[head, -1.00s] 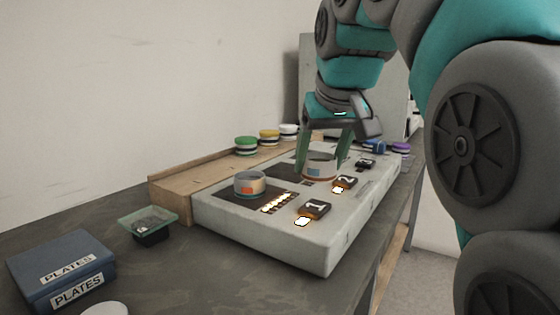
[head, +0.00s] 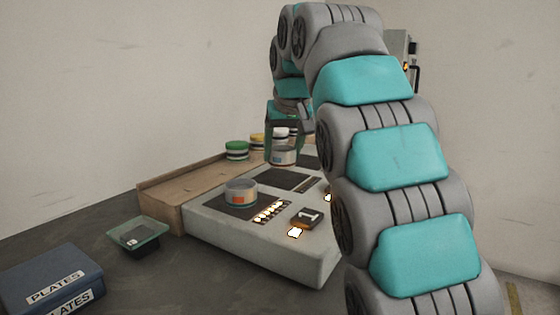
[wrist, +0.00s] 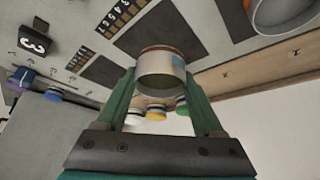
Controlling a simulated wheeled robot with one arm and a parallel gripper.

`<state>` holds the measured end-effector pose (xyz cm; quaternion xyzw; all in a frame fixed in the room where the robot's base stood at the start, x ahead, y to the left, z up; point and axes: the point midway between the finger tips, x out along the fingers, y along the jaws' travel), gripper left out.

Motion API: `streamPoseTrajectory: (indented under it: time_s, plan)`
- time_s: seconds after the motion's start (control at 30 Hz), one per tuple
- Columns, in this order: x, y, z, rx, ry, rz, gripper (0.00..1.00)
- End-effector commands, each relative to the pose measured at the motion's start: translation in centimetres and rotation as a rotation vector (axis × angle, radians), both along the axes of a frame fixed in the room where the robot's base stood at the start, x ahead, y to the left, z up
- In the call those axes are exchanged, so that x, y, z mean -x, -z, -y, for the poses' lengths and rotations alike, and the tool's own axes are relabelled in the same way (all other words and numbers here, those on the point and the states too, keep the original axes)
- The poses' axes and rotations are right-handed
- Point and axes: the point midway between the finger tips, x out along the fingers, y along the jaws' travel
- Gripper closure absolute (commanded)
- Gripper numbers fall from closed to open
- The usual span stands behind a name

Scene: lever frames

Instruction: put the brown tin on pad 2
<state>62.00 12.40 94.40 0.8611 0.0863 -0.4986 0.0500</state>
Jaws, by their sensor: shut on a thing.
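In the wrist view pad 2 (wrist: 175,22) lies behind the tin. Another tin (head: 241,193) with an orange patch stands on pad 1 (head: 222,205).
The grey panel (head: 300,262) has lit lamps and number tags. Pad 3 (wrist: 103,71) looks bare. A wooden ledge (head: 160,198) behind bears green, yellow and white lidded jars.

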Motion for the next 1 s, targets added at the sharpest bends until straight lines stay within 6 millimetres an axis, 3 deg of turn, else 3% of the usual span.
streamPoseTrajectory:
  time_s: [0.23,1.0]
  plan:
    - [-1.7,0.1,-0.5,0.0,0.0,0.0,1.0]
    - [-1.7,3.7,-0.6,0.0,-0.001,0.0,1.0]
